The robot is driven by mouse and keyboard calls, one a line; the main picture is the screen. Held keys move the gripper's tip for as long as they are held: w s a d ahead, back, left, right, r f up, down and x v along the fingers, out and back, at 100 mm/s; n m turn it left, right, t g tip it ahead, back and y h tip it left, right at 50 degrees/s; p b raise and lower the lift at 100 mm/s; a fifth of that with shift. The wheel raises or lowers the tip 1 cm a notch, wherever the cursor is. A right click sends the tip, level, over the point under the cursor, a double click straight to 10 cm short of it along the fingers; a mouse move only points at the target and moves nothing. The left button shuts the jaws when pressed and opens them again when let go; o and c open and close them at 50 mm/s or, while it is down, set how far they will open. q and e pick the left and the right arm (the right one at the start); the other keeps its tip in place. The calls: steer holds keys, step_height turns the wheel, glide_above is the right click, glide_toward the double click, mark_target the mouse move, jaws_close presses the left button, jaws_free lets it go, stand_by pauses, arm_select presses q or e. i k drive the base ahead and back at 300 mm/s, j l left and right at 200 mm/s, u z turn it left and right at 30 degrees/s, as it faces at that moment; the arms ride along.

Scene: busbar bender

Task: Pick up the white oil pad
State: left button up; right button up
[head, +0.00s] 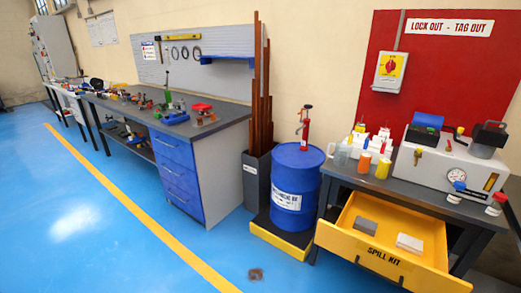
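The white oil pad (410,243) lies flat in the open yellow drawer (345,228) labelled "SPILL KIT", at the lower right of the head view. A grey pad (366,226) lies to its left in the same drawer, with a gap between them. Nothing covers the white pad. Neither of my grippers shows in the head view.
The drawer sticks out from under a dark table (347,175) carrying bottles and a grey machine (450,160). A blue drum (296,190) stands left of the drawer. A long workbench (190,128) runs along the wall. The blue floor (90,220) is mostly clear, with a dark stain (256,274).

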mark_target(405, 242)
steer(key=z, duration=1.25)
